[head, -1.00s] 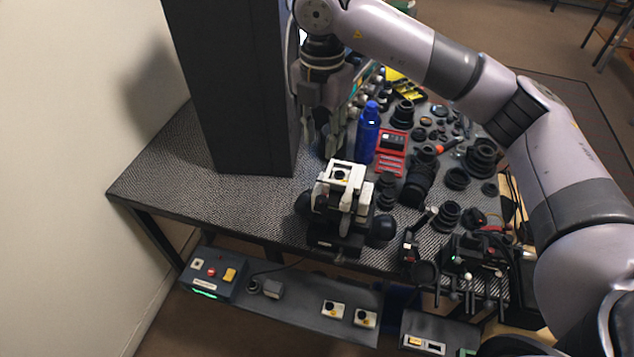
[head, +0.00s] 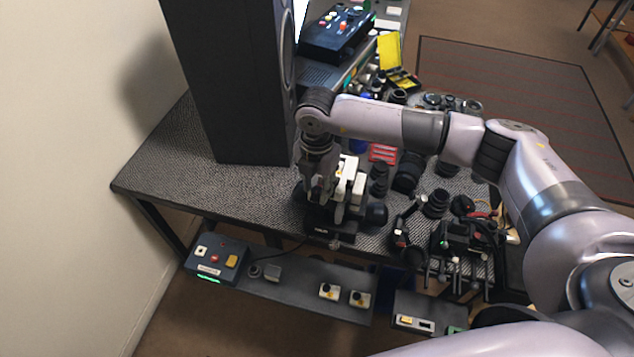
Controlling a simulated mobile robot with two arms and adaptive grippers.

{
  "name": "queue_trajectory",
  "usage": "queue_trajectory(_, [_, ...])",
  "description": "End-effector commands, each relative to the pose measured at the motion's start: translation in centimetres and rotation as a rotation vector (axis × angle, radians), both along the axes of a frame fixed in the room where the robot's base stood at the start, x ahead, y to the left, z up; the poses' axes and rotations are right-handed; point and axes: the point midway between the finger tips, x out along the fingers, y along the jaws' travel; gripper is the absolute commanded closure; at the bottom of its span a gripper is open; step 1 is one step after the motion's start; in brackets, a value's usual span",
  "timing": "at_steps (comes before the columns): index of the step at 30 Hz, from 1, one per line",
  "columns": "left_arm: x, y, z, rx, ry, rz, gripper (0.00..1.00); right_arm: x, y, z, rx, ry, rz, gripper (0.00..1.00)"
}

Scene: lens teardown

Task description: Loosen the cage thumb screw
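A black-and-white device (head: 358,192) with a dark base and rounded black knobs stands near the front edge of the table. A small metallic knob (head: 335,244) shows low at its front; I cannot tell whether this is the cage thumb screw. My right gripper (head: 328,207) points down over the left part of the device. Its fingers look apart, with nothing clearly held between them. It hides part of the white frame, and I cannot tell whether it touches the device. My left gripper is not in view.
A tall dark speaker-like box (head: 232,80) stands on the table (head: 165,165) at the left. Lens parts (head: 408,172) crowd the right side. A control box (head: 217,262) and several switches sit on a lower shelf (head: 300,290). The table's left end is clear.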

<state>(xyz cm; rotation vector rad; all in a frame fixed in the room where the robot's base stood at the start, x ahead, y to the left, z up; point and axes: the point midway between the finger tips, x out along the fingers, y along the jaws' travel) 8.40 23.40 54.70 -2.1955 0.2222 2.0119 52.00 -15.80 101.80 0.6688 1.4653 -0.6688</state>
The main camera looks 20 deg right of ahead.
Motion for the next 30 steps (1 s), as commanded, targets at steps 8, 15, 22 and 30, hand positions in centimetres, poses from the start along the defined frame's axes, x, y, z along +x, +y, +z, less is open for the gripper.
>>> queue_trajectory(8, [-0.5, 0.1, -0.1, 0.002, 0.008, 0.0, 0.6, 0.0, 0.0, -0.1, 0.001, 0.001, 0.0, 0.71])
queue_trajectory(15, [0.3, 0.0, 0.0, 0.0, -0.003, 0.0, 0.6, 0.0, 0.0, -0.1, 0.001, 0.001, 0.0, 0.87])
queue_trajectory(22, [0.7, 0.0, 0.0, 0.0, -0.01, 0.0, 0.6, 0.0, 0.0, 0.0, 0.001, 0.001, 0.0, 1.0])
queue_trajectory(30, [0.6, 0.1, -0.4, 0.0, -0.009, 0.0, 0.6, 0.0, 0.0, -0.1, 0.001, -0.001, 0.02, 1.0])
